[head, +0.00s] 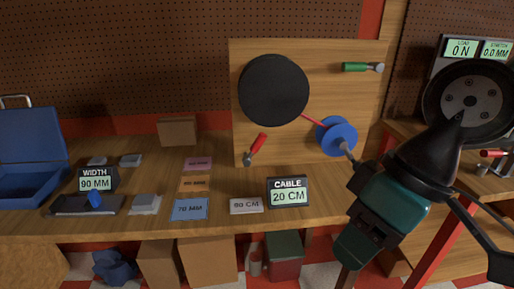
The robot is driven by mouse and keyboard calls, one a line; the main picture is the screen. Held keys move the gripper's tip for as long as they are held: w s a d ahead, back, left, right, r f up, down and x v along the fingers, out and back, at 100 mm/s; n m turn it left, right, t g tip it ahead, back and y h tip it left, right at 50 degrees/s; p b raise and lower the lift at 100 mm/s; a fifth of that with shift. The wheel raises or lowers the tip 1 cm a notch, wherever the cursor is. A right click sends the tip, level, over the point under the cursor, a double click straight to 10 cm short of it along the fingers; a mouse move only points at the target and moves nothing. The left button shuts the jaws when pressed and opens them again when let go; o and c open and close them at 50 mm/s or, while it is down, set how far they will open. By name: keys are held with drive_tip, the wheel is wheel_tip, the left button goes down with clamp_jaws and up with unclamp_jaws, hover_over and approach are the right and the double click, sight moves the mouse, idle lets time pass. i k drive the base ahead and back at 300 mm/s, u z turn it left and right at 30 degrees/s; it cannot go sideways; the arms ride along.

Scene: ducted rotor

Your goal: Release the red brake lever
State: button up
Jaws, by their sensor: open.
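A red-handled lever (257,144) sits on the upright wooden board (320,57), below the large black disc (273,90). Its handle tilts up to the right from a grey pivot. Another red handle (493,153) shows at the far right, below a black wheel; no label shows which one is the brake. A red cable runs from the disc to a blue spool (338,136) with a grey crank. My teal and black gripper (368,205) is in front of the bench at the right, open, apart from the lever on the board. Its fingertips are hard to make out.
A green-handled lever (356,67) is at the board's upper right. A cable display (288,192), a width display (96,180), coloured cards and a blue case (32,140) occupy the bench. A load display (463,48) stands at right. Bare bench lies between the cards and board.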

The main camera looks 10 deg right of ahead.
sight(246, 160)
drive_tip(key=k, duration=0.6)
drive_tip(key=u, duration=0.5)
drive_tip(key=i, duration=1.45)
drive_tip(key=z, duration=0.5)
